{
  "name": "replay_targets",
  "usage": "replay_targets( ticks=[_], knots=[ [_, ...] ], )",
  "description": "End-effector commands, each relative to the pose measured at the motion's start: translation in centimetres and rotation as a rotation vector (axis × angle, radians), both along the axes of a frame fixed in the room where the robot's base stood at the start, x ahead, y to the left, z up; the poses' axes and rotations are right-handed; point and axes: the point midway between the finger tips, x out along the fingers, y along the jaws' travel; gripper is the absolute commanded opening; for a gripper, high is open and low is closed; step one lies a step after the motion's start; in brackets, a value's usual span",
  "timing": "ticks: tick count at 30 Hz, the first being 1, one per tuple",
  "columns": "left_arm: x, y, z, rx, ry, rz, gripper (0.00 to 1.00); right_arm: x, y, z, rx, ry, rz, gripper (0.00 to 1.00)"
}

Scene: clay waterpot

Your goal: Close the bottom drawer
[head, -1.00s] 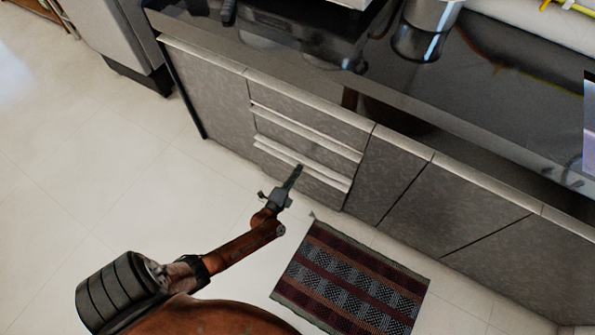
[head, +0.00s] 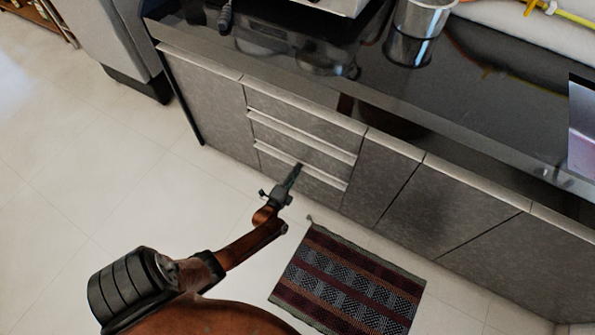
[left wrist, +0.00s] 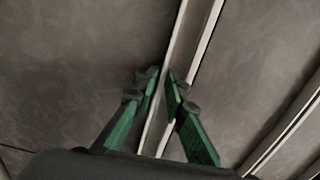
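The bottom drawer (head: 322,190) is the lowest of the stacked grey drawers with light top edges. In the head view its front looks nearly or fully flush with the cabinet; a tiny remaining gap cannot be ruled out. My left gripper (head: 297,167) has its tip at the bottom drawer's front, near its top edge; exact contact cannot be told. In the left wrist view the green fingers of my left gripper (left wrist: 164,75) are close together, with no object between them, before light edge strips (left wrist: 205,45) and grey fronts. My right gripper is not in view.
A striped rug (head: 350,285) lies on the pale tile floor right of my left arm. Cabinet doors (head: 450,205) stand to the right of the drawers, under a dark countertop (head: 480,115). The floor (head: 140,185) on the left is clear.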

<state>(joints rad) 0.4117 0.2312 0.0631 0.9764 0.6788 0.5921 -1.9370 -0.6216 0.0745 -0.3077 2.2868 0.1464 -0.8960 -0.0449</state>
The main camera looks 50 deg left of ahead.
Motion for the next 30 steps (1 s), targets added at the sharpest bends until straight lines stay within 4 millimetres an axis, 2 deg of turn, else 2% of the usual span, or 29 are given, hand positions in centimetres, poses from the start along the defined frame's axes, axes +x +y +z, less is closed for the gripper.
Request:
replay_targets(
  ticks=[3, 10, 14, 17, 27, 30],
  knots=[
    [0.1, -0.1, 0.2, 0.001, -0.004, -0.001, 0.21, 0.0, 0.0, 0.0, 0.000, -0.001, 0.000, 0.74],
    [0.0, -0.1, 0.1, 0.001, -0.002, -0.002, 0.21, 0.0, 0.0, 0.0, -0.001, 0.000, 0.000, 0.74],
    [-0.7, -0.4, 0.0, 0.000, -0.001, -0.002, 0.21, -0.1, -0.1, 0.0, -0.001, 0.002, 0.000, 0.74],
    [-2.1, -0.8, -0.1, -0.003, -0.001, -0.001, 0.21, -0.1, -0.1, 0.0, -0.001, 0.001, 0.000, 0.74],
    [-8.7, -2.8, 0.0, -0.001, 0.001, 0.002, 0.21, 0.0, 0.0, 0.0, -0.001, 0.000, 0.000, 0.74],
    [-10.0, -3.2, 0.0, 0.000, -0.001, 0.001, 0.21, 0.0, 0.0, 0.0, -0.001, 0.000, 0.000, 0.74]
  ],
)
